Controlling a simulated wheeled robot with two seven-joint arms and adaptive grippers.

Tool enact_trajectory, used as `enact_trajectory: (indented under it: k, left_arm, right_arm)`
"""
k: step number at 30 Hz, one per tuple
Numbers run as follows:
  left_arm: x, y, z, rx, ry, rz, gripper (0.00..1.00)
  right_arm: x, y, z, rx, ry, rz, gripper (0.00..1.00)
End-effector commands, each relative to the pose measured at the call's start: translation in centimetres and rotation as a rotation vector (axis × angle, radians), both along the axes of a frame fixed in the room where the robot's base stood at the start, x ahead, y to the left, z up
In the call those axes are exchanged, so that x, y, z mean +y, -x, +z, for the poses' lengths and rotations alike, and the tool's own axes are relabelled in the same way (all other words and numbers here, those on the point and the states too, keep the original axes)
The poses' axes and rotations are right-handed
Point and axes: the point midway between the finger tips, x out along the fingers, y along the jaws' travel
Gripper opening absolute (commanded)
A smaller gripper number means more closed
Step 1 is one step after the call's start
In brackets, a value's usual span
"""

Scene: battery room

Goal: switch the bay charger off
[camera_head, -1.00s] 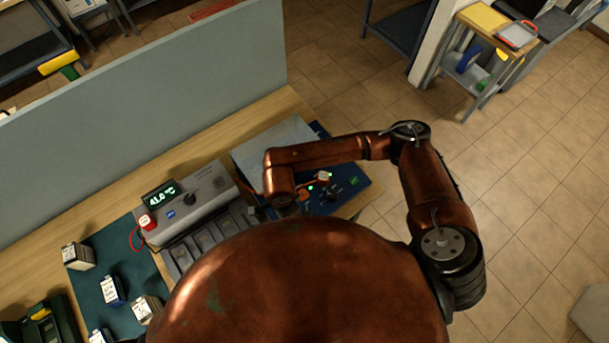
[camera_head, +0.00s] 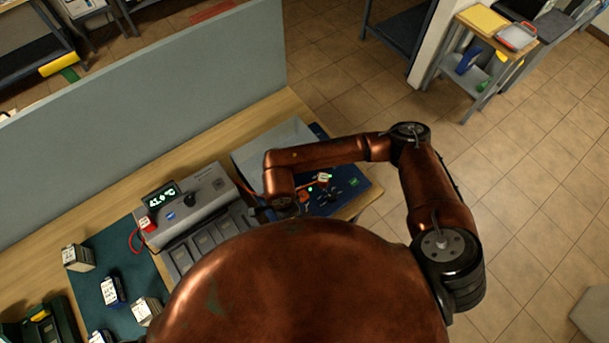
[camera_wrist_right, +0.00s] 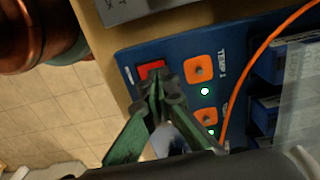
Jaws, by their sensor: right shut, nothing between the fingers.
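A blue charger panel (camera_head: 355,187) lies at the right end of the bench in the head view, partly hidden by my right arm. The wrist view shows the blue panel (camera_wrist_right: 180,48) close up, with a red switch (camera_wrist_right: 150,69) near its edge. Two orange plugs (camera_wrist_right: 200,70) sit beside the switch, with lit green lamps (camera_wrist_right: 204,91). My right gripper (camera_wrist_right: 163,82) is shut and empty, its tips at the red switch and covering part of it. I cannot tell whether they touch. My left gripper is not in view.
Several small batteries (camera_head: 112,290) stand on a dark mat. An orange cable (camera_wrist_right: 245,85) crosses the panel. A grey divider (camera_head: 150,105) backs the bench.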

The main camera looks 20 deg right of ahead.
Motion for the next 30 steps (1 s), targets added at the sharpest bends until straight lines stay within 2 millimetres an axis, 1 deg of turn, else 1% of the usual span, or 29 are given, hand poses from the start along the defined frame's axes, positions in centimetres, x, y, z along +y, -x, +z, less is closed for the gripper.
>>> enact_trajectory:
  k: [10, 30]
  left_arm:
    - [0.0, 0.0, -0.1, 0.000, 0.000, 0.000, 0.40]
    - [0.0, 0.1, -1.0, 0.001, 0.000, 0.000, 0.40]
  right_arm:
    - [0.0, 0.0, -0.1, 0.000, 0.000, 0.000, 0.00]
    - [0.0, 0.0, -1.0, 0.000, 0.000, 0.000, 0.00]
